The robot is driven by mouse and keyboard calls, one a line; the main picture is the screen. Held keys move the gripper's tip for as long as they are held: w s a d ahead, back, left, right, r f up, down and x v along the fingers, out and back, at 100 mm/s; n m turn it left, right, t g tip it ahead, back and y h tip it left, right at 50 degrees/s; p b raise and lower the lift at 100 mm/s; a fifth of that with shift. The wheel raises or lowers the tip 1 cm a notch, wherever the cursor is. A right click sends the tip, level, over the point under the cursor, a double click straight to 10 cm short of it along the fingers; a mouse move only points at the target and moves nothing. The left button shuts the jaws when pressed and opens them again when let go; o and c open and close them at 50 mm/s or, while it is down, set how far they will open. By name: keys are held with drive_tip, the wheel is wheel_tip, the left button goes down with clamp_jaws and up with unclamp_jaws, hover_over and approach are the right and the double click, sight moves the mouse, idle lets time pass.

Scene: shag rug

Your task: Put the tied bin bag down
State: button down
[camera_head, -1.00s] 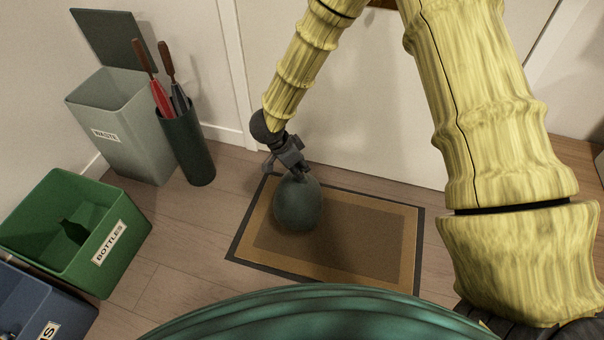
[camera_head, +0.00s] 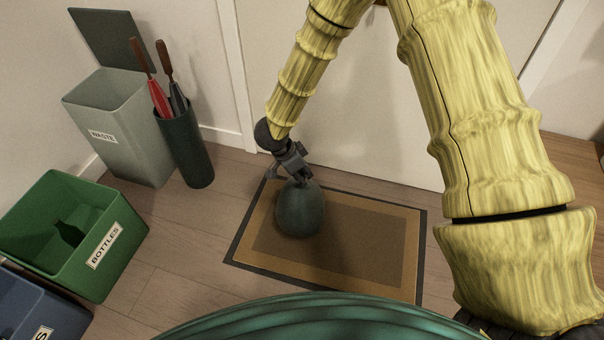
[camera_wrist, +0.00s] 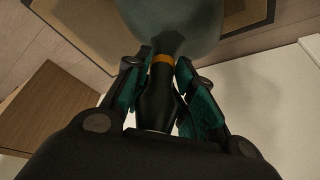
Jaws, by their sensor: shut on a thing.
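The tied bin bag (camera_head: 300,210) is dark green and rounded, with its neck upward. In the head view it is over the left part of the brown doormat (camera_head: 375,280); I cannot tell whether its underside touches the mat. My gripper (camera_head: 293,172) is above it, shut on the bag's neck. In the wrist view the two fingers of my gripper (camera_wrist: 160,95) are on either side of the dark neck, which has an orange tie (camera_wrist: 162,59). The bag's body (camera_wrist: 170,22) shows beyond the fingertips.
A grey waste bin (camera_head: 125,130) with its lid up and an umbrella stand (camera_head: 186,150) are at the left by the wall. A green bottles crate (camera_head: 100,250) and a blue crate (camera_head: 35,310) are nearer. A white door (camera_head: 400,120) stands behind the mat. The mat's right side is clear.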

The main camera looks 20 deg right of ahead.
drive_tip(key=c, duration=1.1)
unclamp_jaws()
drive_tip(key=shift+f, duration=0.15)
drive_tip(key=shift+o, duration=0.2)
drive_tip(key=shift+r, duration=0.45)
drive_tip(key=p+v, duration=0.4)
drive_tip(key=v, duration=0.7)
drive_tip(key=shift+r+p, duration=0.25)
drive_tip(key=shift+p, duration=0.05)
drive_tip(key=shift+s+a, duration=0.1)
